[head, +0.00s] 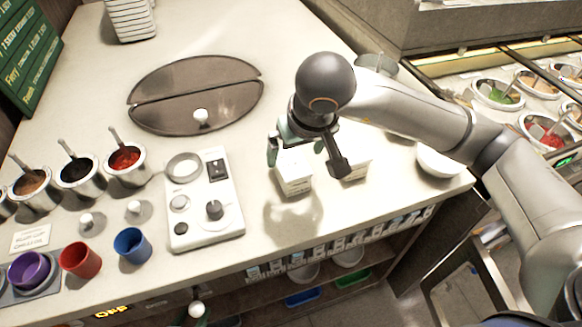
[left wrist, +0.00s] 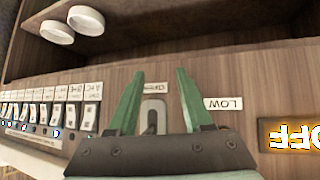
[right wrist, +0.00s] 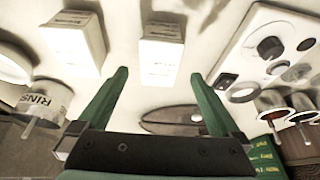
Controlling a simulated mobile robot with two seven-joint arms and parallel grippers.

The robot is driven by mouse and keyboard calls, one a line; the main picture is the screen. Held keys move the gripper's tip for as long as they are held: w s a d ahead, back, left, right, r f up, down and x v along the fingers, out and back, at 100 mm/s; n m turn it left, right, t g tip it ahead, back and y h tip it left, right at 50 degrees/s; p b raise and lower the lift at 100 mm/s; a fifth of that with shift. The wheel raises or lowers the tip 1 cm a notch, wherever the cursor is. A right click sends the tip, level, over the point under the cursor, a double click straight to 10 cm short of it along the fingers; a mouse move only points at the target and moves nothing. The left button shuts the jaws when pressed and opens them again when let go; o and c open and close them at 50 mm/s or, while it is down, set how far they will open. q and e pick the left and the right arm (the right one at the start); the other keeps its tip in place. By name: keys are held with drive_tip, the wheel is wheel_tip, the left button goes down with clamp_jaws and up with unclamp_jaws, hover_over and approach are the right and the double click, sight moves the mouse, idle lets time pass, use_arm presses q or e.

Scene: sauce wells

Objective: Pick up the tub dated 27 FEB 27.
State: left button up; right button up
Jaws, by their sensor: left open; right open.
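Two white tubs with printed labels stand upright side by side on the counter: a left tub (head: 293,184) and a right tub (head: 357,170) in the head view. Both also show in the right wrist view, one near the top middle (right wrist: 162,58) and one farther left (right wrist: 76,40). Their print is too small to read, so I cannot tell which carries 27 FEB 27. My right gripper (head: 305,158) is open above the left tub and partly hides both. Its fingers (right wrist: 158,78) are empty. My left gripper (left wrist: 160,74) is open and empty, facing the wooden counter front.
A white control panel (head: 205,215) with knobs lies left of the tubs. A dark split round lid (head: 195,85) lies behind it. Metal sauce pots (head: 125,170) and coloured cups (head: 132,245) stand at left. A white bowl (head: 440,162) stands at right. Tags line the front edge.

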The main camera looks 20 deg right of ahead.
sight(292, 163)
drive_tip(key=x, duration=0.8)
drive_tip(key=shift+f, duration=0.25)
clamp_jaws()
idle(0.5)
